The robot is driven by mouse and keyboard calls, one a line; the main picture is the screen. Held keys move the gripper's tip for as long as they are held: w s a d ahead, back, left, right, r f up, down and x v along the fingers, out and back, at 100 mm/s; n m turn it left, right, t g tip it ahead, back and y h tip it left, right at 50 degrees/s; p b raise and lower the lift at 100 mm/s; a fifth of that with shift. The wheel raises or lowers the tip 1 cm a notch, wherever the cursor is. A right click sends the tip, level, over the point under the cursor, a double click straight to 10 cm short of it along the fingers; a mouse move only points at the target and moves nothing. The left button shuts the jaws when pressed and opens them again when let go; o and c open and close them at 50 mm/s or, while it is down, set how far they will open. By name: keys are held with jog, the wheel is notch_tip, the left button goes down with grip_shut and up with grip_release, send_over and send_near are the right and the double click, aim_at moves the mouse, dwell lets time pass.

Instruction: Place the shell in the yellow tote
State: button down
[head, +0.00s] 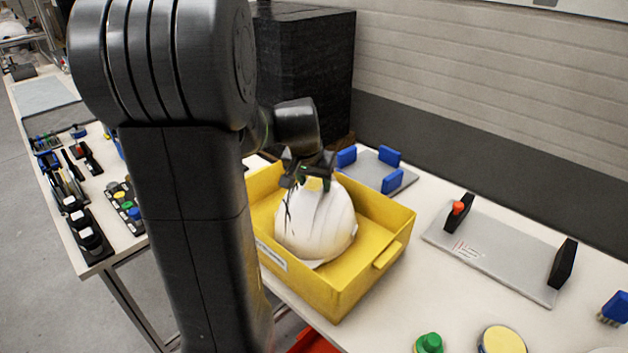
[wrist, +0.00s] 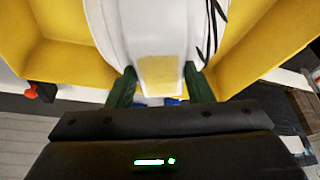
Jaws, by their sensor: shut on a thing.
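The white helmet shell (head: 316,225) is inside the yellow tote (head: 378,268), with its dome up and black straps hanging on its left side. I cannot tell whether the shell touches the tote floor. My gripper (head: 312,180) is at the shell's upper back edge, shut on it. In the wrist view, the two green fingers of my gripper (wrist: 160,88) stand on either side of the white shell (wrist: 150,35), around a yellowish patch on it. The yellow tote (wrist: 65,65) fills both sides of that view. My arm hides the tote's left part in the head view.
A grey plate with blue blocks (head: 375,168) lies behind the tote. A grey fixture plate with black uprights (head: 495,252) is to the right. A green button (head: 429,343) and a yellow disc (head: 502,340) are at the front. A black stack (head: 305,70) stands behind my arm.

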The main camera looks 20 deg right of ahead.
jog(key=shift+f, duration=0.2)
jog(key=c, duration=0.7)
grip_release()
jog(key=shift+r, duration=0.1)
jog(key=shift+a+r, duration=0.1)
jog(key=shift+r, duration=0.5)
jog(key=v, duration=1.1)
jog(key=shift+s, duration=0.15)
jog(key=shift+f, duration=0.15)
